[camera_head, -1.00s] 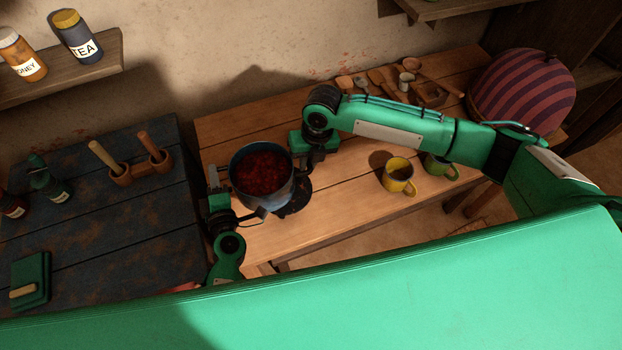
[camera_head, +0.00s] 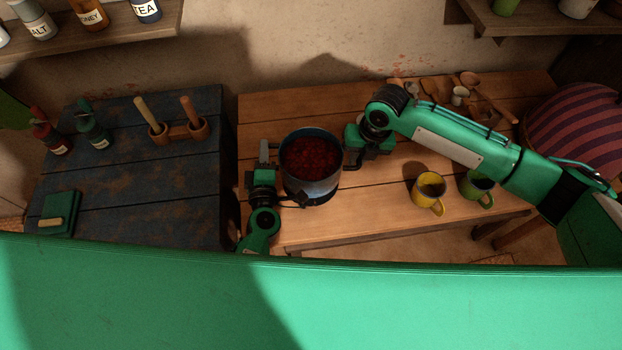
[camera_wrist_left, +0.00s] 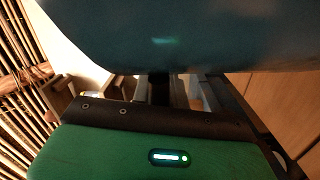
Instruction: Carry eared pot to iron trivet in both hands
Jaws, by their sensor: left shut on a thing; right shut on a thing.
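The eared pot (camera_head: 310,188) is blue-grey, upright and filled with dark red food. It is at the left part of the wooden table in the head view. My left gripper (camera_head: 272,172) is shut on its left side, and my right gripper (camera_head: 350,158) on its right side. The ears are mostly hidden by the grippers. In the left wrist view the pot's wall (camera_wrist_left: 185,35) fills the top. The iron trivet cannot be made out clearly; a dark edge shows below the pot. I cannot tell whether the pot touches anything beneath.
A yellow mug (camera_head: 429,190) and a green mug (camera_head: 476,187) stand right of the pot, below my right arm. Wooden utensils (camera_head: 440,88) lie at the back. A dark table (camera_head: 130,190) with a wooden holder (camera_head: 180,133) is at the left. The wooden table's front strip is bare.

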